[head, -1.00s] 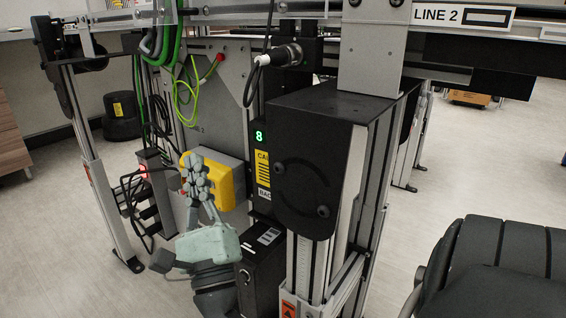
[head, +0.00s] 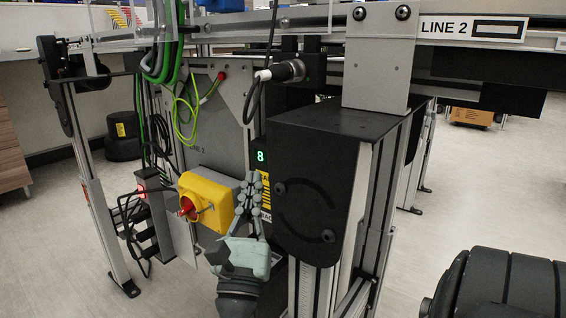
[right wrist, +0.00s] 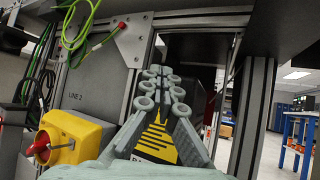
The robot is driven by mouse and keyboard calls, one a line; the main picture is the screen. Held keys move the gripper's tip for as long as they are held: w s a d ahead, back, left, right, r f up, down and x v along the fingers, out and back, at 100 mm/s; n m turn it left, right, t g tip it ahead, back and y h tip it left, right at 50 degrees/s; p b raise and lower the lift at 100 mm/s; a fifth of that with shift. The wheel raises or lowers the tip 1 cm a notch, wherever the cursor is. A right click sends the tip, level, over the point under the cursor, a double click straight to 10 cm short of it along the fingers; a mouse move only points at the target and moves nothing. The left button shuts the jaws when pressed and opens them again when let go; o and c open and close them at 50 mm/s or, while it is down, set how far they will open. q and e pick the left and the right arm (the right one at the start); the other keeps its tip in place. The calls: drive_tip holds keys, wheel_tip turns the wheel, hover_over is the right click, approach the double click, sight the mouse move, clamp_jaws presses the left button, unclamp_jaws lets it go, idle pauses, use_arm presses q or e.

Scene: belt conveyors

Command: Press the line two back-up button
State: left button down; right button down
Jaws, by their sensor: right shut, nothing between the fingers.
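The line two back-up button cannot be made out; no button face shows on the dark unit with the green 8 display (head: 261,157). A yellow warning label (head: 265,198) sits below that display, partly covered by my right gripper (head: 249,178). My right gripper is shut and empty, fingers pointing up in front of the label. In the right wrist view, the closed fingers (right wrist: 160,74) overlap the black and yellow label (right wrist: 156,140). Whether they touch the unit cannot be told. My left gripper is out of view.
A yellow box with a red rotary switch (head: 209,200) is just left of my right gripper. A black motor cover (head: 318,190) stands close on the right. The LINE 2 sign (head: 472,27) is on the conveyor rail. Cables (head: 184,105) hang behind.

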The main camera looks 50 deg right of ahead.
drive_tip(key=d, duration=0.5)
drive_tip(key=shift+w+d, duration=0.25)
drive_tip(key=shift+d, duration=0.1)
idle(1.1)
drive_tip(key=shift+d, duration=0.4)
